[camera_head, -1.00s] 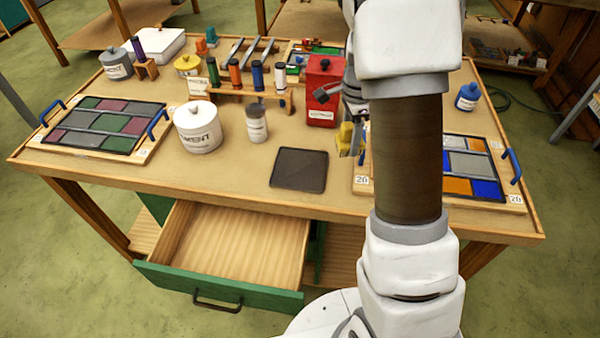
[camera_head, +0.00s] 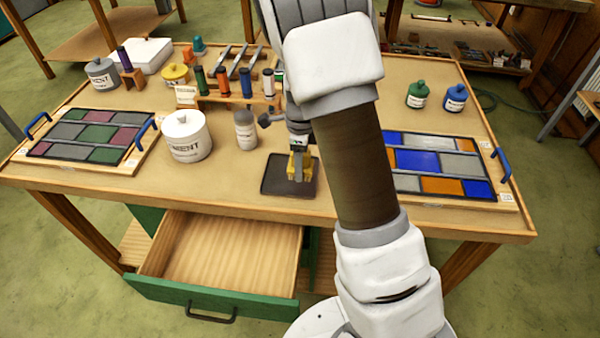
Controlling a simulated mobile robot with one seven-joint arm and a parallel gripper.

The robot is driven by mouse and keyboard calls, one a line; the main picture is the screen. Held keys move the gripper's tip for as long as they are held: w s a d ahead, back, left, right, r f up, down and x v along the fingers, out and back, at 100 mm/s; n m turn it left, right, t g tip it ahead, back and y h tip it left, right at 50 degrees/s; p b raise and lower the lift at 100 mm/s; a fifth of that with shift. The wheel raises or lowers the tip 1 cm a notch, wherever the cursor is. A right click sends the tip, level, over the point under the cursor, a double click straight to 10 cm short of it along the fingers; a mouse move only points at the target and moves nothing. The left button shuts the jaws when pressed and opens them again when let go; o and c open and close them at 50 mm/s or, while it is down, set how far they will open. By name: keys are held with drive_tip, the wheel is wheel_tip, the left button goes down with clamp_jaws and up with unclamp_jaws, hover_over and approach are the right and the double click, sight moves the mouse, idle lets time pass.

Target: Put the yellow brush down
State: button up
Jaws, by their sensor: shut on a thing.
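The yellow brush (camera_head: 293,165) is in my gripper (camera_head: 298,160), in the head view. It is held roughly upright over the dark square mat (camera_head: 275,180) near the front middle of the table. My gripper is shut on the brush. I cannot tell whether the brush's lower end touches the mat. My arm hides part of the table behind and to the right of the gripper.
A white cement pot (camera_head: 187,140) and a grey jar (camera_head: 246,131) stand left of the mat. Leaded panels lie at left (camera_head: 94,137) and right (camera_head: 440,163). Below the table's front edge, a drawer (camera_head: 225,262) is open. Green (camera_head: 417,97) and blue (camera_head: 456,99) bottles stand at back right.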

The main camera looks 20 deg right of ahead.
drive_tip(key=shift+f, duration=2)
drive_tip(key=shift+f, duration=0.15)
drive_tip(key=o, duration=1.2)
